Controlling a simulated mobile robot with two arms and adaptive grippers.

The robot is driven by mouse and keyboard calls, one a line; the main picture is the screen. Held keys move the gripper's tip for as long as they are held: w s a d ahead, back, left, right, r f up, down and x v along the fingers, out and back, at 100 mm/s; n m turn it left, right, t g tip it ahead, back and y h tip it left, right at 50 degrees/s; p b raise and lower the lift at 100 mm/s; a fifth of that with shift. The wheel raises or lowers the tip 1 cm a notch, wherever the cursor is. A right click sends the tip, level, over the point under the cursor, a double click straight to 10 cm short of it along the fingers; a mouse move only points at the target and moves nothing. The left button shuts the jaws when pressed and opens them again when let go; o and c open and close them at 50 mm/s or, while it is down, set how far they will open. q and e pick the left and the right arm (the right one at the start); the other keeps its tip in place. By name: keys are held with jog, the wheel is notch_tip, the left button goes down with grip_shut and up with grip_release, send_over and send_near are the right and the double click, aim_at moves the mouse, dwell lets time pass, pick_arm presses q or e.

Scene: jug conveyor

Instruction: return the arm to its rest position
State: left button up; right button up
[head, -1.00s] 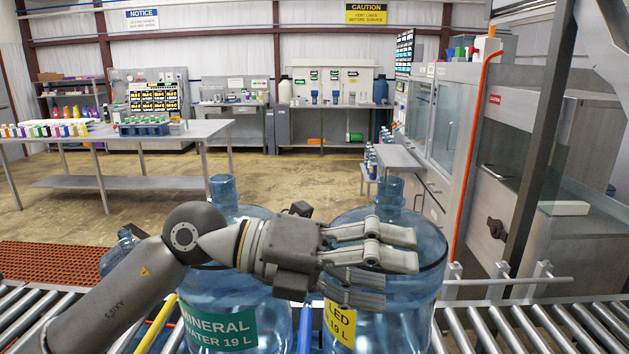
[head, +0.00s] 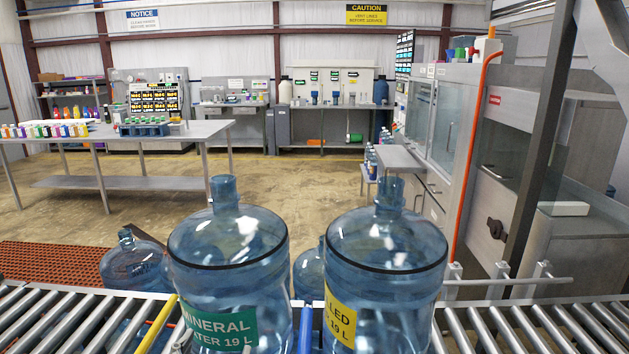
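Two large blue-tinted water jugs stand upright side by side at the roller conveyor. The left jug (head: 228,275) has a green label reading mineral water 19 L. The right jug (head: 388,270) has a yellow label, partly cut by its curve. A small gap separates them, and both have narrow necks on top.
Rollers run left (head: 60,310) and right (head: 540,328) of the jugs. More blue jugs stand behind, one at the left (head: 137,265) and one partly hidden between the two (head: 309,272). A rail (head: 505,282) and a grey post (head: 545,140) stand at the right.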

pick_arm(q)
jog(key=s+a+f+n+g, duration=0.1)
jog(key=s+a+f+g, duration=0.2)
jog(key=s+f+g, duration=1.45)
jog(key=s+f+t, duration=0.2)
jog(key=s+f, duration=0.3)
jog(key=f, duration=1)
jog(key=s+f+t, duration=0.2)
jog(key=s+f, duration=0.2)
jog(key=f, duration=1.2)
jog(key=s+a+f+g, duration=0.1)
jog(key=s+a+f, duration=0.2)
jog(key=s+f, duration=1.1)
jog(key=shift+s+f, duration=0.15)
jog(key=shift+s, duration=1.15)
jog(key=shift+c, duration=0.4)
